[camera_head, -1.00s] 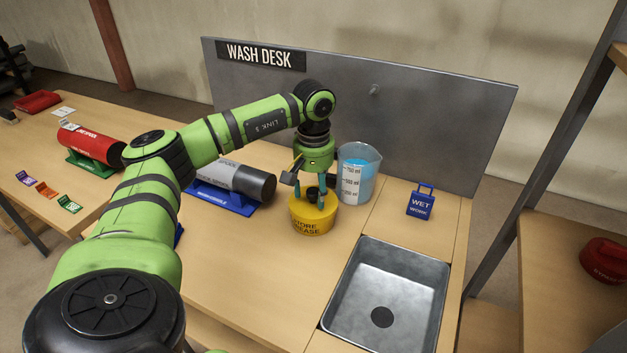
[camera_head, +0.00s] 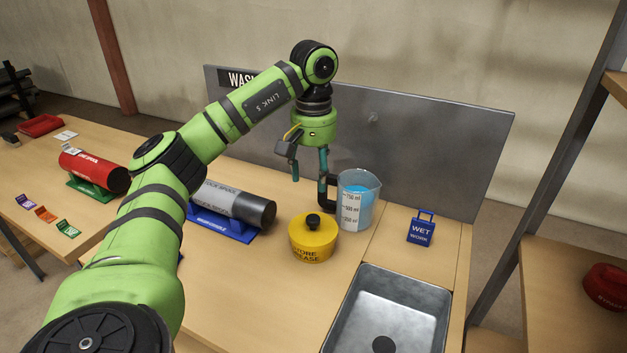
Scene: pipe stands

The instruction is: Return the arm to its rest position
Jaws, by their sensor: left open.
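My left arm comes in from the left, and its gripper (camera_head: 309,178) hangs open and empty, pointing down. My right gripper is not in view.
A grey spool (camera_head: 233,203) lies on a blue stand behind the arm. A blue wet work sign (camera_head: 421,230) and a metal sink (camera_head: 393,305) are at the right. The grey wash desk panel (camera_head: 440,145) stands behind. A red cylinder (camera_head: 92,170) lies at the left.

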